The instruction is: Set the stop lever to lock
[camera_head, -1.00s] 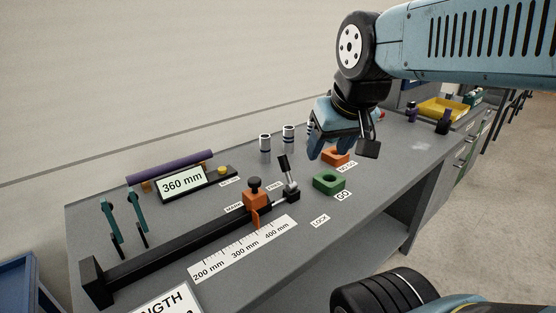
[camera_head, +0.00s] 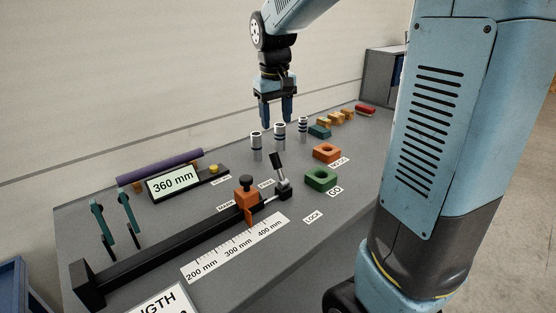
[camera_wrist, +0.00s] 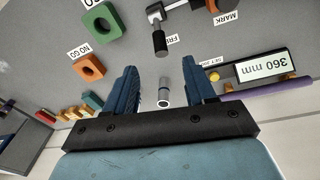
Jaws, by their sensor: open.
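The stop lever (camera_head: 276,161) is a black-handled lever on a silver pivot at the right end of the black rail, beside the orange stop block (camera_head: 246,196). Its handle stands up, tilted slightly left, near the FREE label (camera_head: 266,184). The LOCK label (camera_head: 313,217) lies on the bench on the near side. In the wrist view the lever handle (camera_wrist: 160,42) points toward my gripper, by the FREE label. My gripper (camera_head: 277,124) is open and empty, pointing down above the back of the bench, behind the lever. In the wrist view a silver cylinder (camera_wrist: 164,94) shows between the fingers.
Several upright silver cylinders (camera_head: 256,146) stand behind the lever. A green block (camera_head: 321,178) and an orange block (camera_head: 326,151) lie to its right. A 360 mm display (camera_head: 173,183) and purple bar (camera_head: 160,167) are at the back left. The bench near LOCK is mostly clear.

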